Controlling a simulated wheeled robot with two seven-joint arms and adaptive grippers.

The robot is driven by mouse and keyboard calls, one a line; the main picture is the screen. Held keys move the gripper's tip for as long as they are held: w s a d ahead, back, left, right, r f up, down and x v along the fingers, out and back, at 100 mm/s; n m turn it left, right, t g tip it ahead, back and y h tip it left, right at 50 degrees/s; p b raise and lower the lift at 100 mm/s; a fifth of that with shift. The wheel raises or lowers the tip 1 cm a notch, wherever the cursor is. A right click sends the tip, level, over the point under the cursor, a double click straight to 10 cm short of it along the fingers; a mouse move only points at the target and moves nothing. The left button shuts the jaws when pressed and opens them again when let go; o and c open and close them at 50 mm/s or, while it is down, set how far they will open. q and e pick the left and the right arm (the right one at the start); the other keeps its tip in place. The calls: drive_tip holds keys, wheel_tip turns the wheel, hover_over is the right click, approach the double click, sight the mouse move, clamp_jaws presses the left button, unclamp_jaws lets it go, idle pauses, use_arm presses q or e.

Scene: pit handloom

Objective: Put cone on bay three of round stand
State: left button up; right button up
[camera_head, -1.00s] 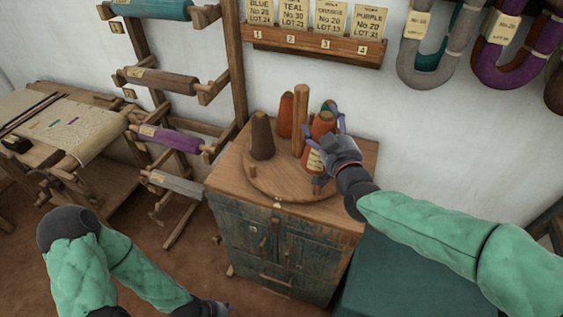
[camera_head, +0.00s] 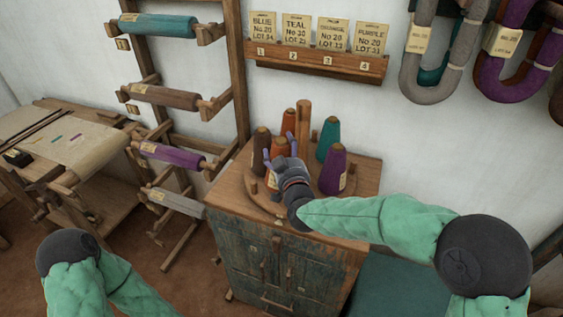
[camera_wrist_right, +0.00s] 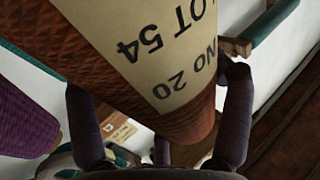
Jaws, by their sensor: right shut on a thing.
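My right gripper (camera_head: 279,160) is shut around an orange-brown cone (camera_head: 279,148) over the front left of the round stand (camera_head: 258,203). In the right wrist view the cone (camera_wrist_right: 150,65) fills the middle, its label reading NO 20, LOT 54, with a finger of the gripper (camera_wrist_right: 160,115) on each side. A brown cone (camera_head: 260,147) stands close at left, another orange cone (camera_head: 288,122) behind. Teal (camera_head: 328,140) and purple (camera_head: 333,175) cones stand at right around the wooden post (camera_head: 304,118). The held cone's base and bay numbers cannot be made out. My left gripper is out of view.
The stand sits on a worn wooden chest (camera_head: 265,258). A rack of yarn rolls (camera_head: 165,95) rises at left. A numbered card rail (camera_head: 315,64) and hanging yarn hanks (camera_head: 432,55) are on the wall. A purple cone (camera_wrist_right: 22,115) is close in the wrist view.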

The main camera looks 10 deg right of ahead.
drive_tip(key=f, duration=0.1)
drive_tip(key=f+b, duration=0.1)
drive_tip(key=f, duration=0.1)
drive_tip(key=shift+w+a+f, duration=0.15)
drive_tip(key=shift+w+f, duration=0.1)
drive_tip(key=shift+f, duration=0.15)
drive_tip(key=o, duration=1.6)
drive_tip(key=shift+s+a+p, duration=0.1)
drive_tip(key=shift+s+p, duration=1.05)
drive_tip(key=shift+s, duration=4.9)
